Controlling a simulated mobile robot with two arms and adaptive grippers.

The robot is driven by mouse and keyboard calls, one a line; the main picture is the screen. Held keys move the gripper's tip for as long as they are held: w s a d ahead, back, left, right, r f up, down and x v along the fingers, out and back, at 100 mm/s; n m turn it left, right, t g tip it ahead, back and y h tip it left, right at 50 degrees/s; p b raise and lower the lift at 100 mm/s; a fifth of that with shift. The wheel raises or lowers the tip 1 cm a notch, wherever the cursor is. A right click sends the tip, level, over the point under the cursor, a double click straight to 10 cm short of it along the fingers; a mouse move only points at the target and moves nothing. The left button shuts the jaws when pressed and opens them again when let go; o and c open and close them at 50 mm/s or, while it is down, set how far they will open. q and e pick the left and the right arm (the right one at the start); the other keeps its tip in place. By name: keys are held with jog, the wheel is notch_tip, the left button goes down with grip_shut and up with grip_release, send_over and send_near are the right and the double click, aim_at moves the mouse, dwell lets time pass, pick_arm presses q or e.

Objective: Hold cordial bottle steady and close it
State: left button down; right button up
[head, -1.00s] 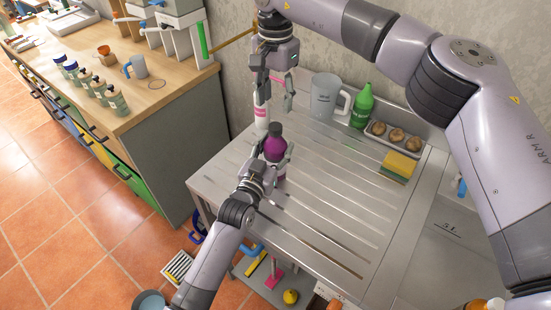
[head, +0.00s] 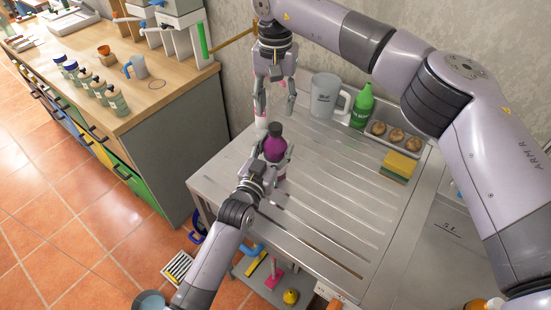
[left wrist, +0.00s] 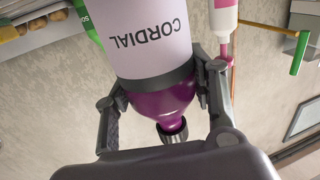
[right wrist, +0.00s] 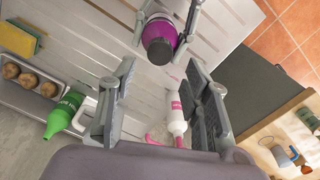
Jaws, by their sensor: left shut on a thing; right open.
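The cordial bottle (head: 274,148) stands upright on the metal drainboard, purple with a pale label and a dark cap (head: 277,129) at its top. My left gripper (head: 272,163) is shut around the bottle's body from the front. In the left wrist view the bottle's label (left wrist: 152,38) appears upside down, with the cap (left wrist: 173,131) at the neck; how tight it sits cannot be told. My right gripper (head: 275,108) is open and empty, pointing down above and slightly behind the cap. In the right wrist view the cap (right wrist: 159,51) lies beyond the fingertips, apart from them.
A white and pink bottle (right wrist: 176,116) stands close behind the cordial. A grey jug (head: 324,96), a green bottle (head: 362,106), a tray of round brown items (head: 396,136) and a sponge (head: 401,165) line the back right. The drainboard's front right is clear.

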aim_at(275, 126)
jog(key=shift+f, duration=3.2)
jog(key=shift+c, duration=0.3)
grip_shut()
